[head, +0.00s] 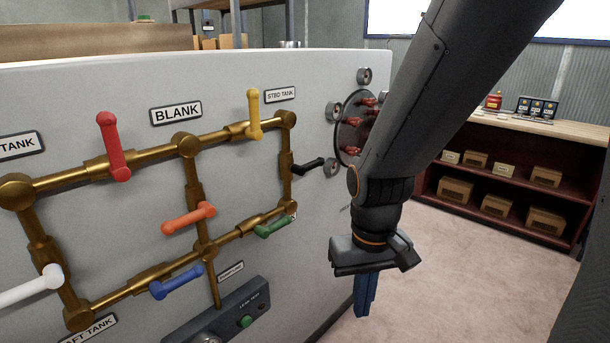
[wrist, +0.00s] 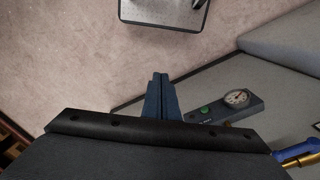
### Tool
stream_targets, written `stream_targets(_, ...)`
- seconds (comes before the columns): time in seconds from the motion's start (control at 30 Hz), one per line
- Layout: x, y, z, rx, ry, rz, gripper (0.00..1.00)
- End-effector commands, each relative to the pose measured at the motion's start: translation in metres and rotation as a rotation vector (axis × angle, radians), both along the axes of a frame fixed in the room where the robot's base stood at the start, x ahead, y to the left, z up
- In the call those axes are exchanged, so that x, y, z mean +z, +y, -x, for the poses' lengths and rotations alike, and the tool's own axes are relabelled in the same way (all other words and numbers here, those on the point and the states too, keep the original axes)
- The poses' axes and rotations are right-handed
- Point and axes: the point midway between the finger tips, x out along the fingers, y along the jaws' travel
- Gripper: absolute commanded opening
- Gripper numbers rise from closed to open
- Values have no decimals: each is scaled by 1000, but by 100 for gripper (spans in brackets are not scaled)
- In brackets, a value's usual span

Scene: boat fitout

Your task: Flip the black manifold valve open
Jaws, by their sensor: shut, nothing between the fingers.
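The black valve handle (head: 308,166) sits on the right vertical brass pipe of the manifold (head: 287,178). It points right, roughly horizontal with a slight upward tilt, across the pipe. My gripper (head: 366,297) hangs to the right of the panel and lower than the black handle, clear of it. Its blue fingers are together and empty, pointing down. They also show in the wrist view (wrist: 160,98), over the carpet beside the panel. The black handle is not visible in the wrist view.
Nearby handles are yellow (head: 254,114), green (head: 275,226) and orange (head: 188,218). A round plate with red knobs (head: 350,125) is at the panel's right end, partly behind my arm. A leak test box (head: 225,318) with a gauge is low. Open carpet lies right, before a shelf (head: 500,180).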

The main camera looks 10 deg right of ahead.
Motion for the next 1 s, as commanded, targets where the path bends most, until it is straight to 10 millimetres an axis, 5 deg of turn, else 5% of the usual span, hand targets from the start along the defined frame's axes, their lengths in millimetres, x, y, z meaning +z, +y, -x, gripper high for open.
stream_targets(0.37, -1, 2, 3, -54, 36, -25, 0)
stream_targets(0.67, -1, 55, 9, -616, 399, -370, 0)
stream_targets(0.83, 18, 89, -39, -997, 604, -696, 0)
stream_targets(1.0, 39, 81, -123, -1340, 726, -1084, 0)
